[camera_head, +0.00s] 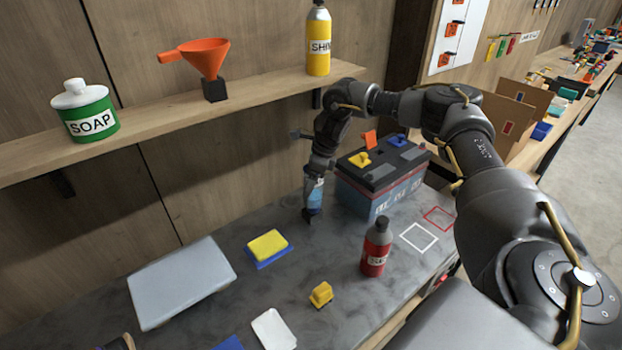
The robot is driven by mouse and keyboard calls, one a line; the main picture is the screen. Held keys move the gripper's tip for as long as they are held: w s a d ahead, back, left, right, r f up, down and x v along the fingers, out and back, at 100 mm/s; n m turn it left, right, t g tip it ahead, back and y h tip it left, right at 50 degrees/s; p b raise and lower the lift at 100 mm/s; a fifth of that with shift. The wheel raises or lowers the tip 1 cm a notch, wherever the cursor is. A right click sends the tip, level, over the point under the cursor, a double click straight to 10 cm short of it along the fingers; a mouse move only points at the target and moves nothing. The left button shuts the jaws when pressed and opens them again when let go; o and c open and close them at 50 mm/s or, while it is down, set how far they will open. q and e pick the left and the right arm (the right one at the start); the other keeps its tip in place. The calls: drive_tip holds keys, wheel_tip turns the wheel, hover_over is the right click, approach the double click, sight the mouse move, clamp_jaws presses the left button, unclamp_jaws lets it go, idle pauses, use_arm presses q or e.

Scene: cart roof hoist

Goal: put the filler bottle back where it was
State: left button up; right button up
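A small blue bottle with a pale label (314,192) is at the left end of the battery, directly below my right wrist; I take it to be the filler bottle. My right gripper (309,212) points down at this bottle, with a dark tip low beside it. The bottle and the angle hide most of the fingers, so I cannot tell whether they grip it or whether it touches the bench. A red bottle with a dark cap (376,249) stands upright on the bench, apart from my gripper. I do not see my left gripper.
The battery (375,193) carries yellow and grey pieces and an orange flag. White (419,237) and red (440,219) square outlines lie to its right. A yellow sponge (268,245), yellow block (321,294) and grey panel (181,282) occupy the bench. The shelf (150,125) holds soap, a funnel and a yellow bottle.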

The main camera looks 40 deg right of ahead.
drive_tip(key=v, duration=1.1)
drive_tip(key=shift+w+a+r+b, duration=0.15)
drive_tip(key=shift+r+b, duration=0.1)
drive_tip(key=shift+b, duration=0.15)
drive_tip(key=shift+s+r, duration=0.25)
drive_tip(key=shift+r, duration=0.4)
